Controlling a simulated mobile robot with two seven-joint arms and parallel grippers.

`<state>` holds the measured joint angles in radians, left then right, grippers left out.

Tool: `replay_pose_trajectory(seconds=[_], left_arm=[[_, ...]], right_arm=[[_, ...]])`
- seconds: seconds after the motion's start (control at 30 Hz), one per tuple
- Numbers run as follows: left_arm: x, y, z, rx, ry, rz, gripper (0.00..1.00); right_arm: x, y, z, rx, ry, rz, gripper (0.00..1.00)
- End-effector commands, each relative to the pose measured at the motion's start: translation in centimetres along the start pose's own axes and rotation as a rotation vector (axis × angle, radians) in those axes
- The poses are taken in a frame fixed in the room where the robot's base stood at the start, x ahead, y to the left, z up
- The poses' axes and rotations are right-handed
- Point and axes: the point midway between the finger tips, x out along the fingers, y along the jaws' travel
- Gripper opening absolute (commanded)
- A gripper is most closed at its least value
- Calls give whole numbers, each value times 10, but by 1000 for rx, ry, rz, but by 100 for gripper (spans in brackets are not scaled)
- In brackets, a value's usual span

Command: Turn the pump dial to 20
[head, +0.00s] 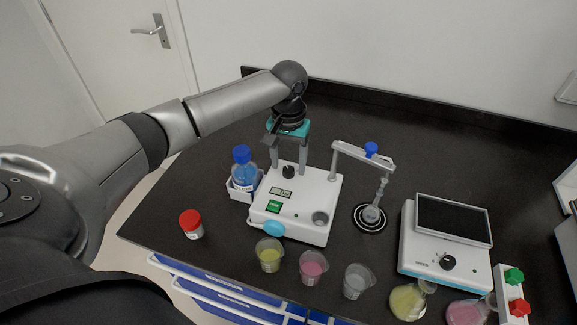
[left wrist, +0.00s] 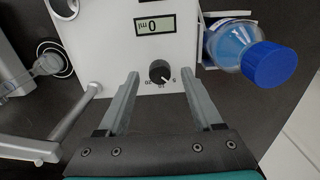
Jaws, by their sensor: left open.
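The pump (head: 318,196) is a white box on the black bench. Its dial (head: 288,171) is a small black knob on the top face; it also shows in the left wrist view (left wrist: 161,72), with marks 5, 10 and 20 along its lower side. The display (left wrist: 154,25) reads 0 ml. My left gripper (head: 288,158) points down at the dial from behind the pump. It is open and empty. In the left wrist view its fingertips (left wrist: 160,76) lie on either side of the dial; I cannot tell how high above it they are.
A blue bottle (head: 242,170) stands in a white holder left of the pump. A metal arm (head: 362,153) reaches out to its right. A red-capped jar (head: 190,222), beakers (head: 313,267) and a flask (head: 407,301) stand in front. A white device with a screen (head: 445,242) is at right.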

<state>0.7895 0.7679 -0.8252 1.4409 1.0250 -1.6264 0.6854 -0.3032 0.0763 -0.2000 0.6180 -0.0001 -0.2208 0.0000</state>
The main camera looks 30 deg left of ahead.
Motion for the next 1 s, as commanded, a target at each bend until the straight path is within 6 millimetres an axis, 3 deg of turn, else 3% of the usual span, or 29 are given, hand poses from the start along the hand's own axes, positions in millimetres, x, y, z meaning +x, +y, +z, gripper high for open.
replay_pose_trajectory(seconds=[0.13, 0.4, 1.0], left_arm=[[10, 0, 0, 0, -1, -1, 67], [10, 0, 0, 0, 0, -1, 67], [10, 0, 0, 0, 1, -1, 1]], right_arm=[[2, 2, -2, -2, 3, 3, 50], [2, 3, -3, -2, 5, 4, 50], [2, 3, -4, -2, 7, 4, 50]])
